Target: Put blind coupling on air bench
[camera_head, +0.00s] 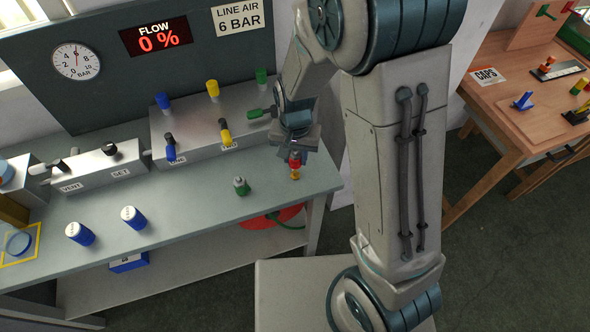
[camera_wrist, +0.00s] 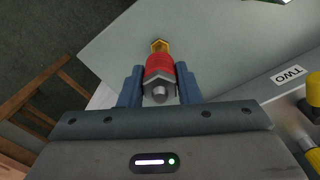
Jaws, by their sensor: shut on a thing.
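A red coupling (camera_head: 295,163) with a brass-coloured end hangs below my gripper (camera_head: 298,150), near the right end of the grey air bench (camera_head: 185,215). In the wrist view, the red coupling (camera_wrist: 159,66) sits between the two blue-grey fingers of my gripper (camera_wrist: 160,85), which is shut on it. Its grey hex end with a stub faces the camera and its brass tip points away, over the bench top (camera_wrist: 215,45). I cannot tell whether the tip touches the bench. A green and grey coupling (camera_head: 241,186) stands on the bench to the left.
Behind is a grey manifold box (camera_head: 200,140) with blue, yellow and green fittings. A wooden table (camera_head: 510,110) with a CAPS sign is at right. The bench front between cans and green coupling is clear.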

